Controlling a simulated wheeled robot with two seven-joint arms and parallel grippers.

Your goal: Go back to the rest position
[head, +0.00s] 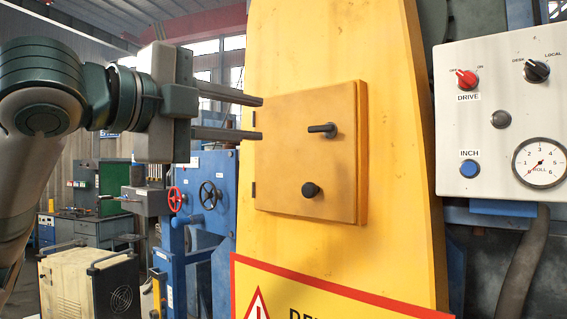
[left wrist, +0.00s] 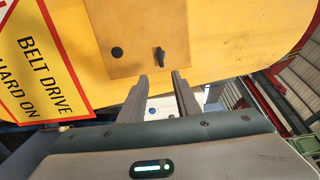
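My left gripper (head: 262,118) comes in from the left in the head view, in front of the left edge of a yellow cabinet door. Its two fingers are apart with nothing between them. The left wrist view shows the same open fingers (left wrist: 164,78) pointing at the door's edge. The closed door (head: 290,165) has a black lever handle (head: 322,130) and a round black knob (head: 311,190). I cannot tell whether the fingertips touch the door. My right gripper is in neither view.
The door sits on a tall yellow machine guard (head: 400,200) with a warning sign (head: 310,295). A grey control panel (head: 505,110) with a red switch, a blue button and a gauge is at the right. Blue machinery with handwheels (head: 209,195) stands behind at the left.

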